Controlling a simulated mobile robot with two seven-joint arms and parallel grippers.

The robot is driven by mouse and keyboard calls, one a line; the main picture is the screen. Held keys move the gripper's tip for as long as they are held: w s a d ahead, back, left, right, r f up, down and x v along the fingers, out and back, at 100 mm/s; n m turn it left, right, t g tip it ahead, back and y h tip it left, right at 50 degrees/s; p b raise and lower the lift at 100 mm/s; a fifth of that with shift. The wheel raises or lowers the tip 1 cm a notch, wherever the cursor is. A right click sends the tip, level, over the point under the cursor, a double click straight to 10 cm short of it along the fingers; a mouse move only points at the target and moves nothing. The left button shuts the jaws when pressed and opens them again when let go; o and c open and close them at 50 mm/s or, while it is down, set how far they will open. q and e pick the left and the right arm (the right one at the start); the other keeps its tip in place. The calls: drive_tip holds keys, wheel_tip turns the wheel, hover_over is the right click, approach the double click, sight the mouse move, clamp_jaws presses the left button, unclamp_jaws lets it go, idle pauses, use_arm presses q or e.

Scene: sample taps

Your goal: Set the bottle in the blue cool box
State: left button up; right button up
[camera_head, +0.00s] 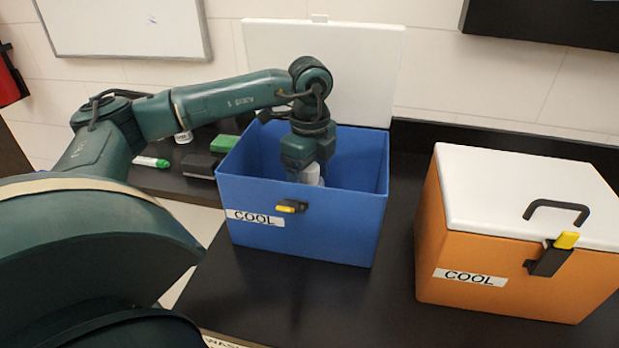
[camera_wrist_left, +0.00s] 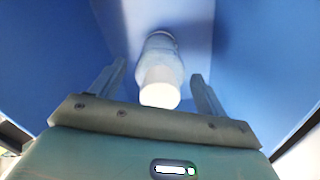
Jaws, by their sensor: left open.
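The blue cool box (camera_head: 300,228) stands open on the dark counter, its white lid (camera_head: 352,75) raised behind it. A white-capped pale bottle (camera_head: 312,174) is inside the box, partly hidden by the gripper in the head view. In the left wrist view the bottle (camera_wrist_left: 160,75) appears between the two fingers, with its white cap nearest the camera and blue walls around it. My left gripper (camera_wrist_left: 160,88) is open, with gaps on both sides of the bottle. In the head view the left gripper (camera_head: 303,170) reaches down into the box. My right gripper is not seen.
A closed orange cool box (camera_head: 500,240) with a white lid and black handle stands at the right. Green and dark blocks (camera_head: 205,160) and a green-and-white marker (camera_head: 150,162) lie left of the blue box. The counter between the boxes is clear.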

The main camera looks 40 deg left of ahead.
use_arm(q)
wheel_tip(320, 180, up, 12)
drive_tip(key=shift+f, duration=0.2)
idle(0.6)
